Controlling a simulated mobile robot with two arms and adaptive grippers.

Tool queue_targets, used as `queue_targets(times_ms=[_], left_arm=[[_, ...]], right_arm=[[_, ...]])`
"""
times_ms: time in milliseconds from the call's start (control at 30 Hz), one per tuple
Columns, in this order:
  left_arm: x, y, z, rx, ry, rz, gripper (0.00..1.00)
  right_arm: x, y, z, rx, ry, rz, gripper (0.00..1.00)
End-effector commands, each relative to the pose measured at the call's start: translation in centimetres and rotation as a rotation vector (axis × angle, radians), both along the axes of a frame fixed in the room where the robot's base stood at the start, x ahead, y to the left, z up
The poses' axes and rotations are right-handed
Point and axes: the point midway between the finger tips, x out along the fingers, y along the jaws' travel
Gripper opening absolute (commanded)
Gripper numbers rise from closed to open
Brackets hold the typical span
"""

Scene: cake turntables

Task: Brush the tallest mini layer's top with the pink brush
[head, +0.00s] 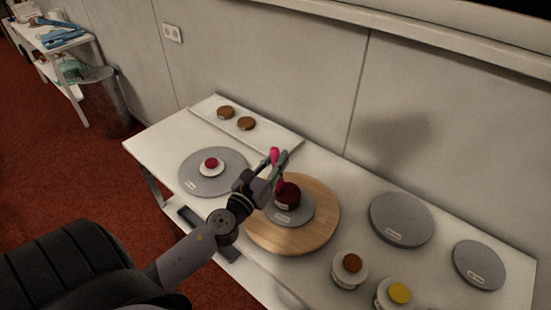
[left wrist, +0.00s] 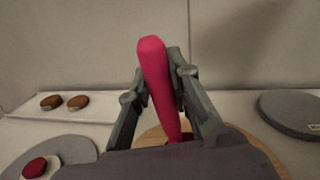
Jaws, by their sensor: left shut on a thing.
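My left gripper (head: 275,168) is shut on the pink brush (head: 274,154), which it holds roughly upright. The pink handle also stands between the fingers in the left wrist view (left wrist: 157,80). The brush's lower end is at or just over a dark red mini layer (head: 289,196), which looks like the tallest one; I cannot tell whether it touches the top. That layer stands on a grey disc (head: 302,218) on a round wooden board (head: 322,205). A smaller red layer (head: 211,163) sits on another grey disc (head: 230,183) to the left. My right gripper is not in view.
A white tray (head: 270,139) with two brown rounds (head: 225,112) lies along the wall. Bare grey discs (head: 401,215) (head: 479,262) are at the right. Brown (head: 352,262) and yellow (head: 399,293) topped pieces stand near the front edge.

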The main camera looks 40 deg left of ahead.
Motion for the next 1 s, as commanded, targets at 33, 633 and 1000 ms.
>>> queue_targets(times_ms=[33,633,1000], left_arm=[[-0.1,-0.2,0.0,-0.001,0.000,0.000,0.00],[0.9,-1.6,0.1,0.000,-0.002,0.001,0.00],[3.0,-2.7,0.0,0.000,-0.001,0.000,0.00]], right_arm=[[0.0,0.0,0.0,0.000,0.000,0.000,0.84],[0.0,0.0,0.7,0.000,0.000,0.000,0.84],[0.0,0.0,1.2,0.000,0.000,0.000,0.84]])
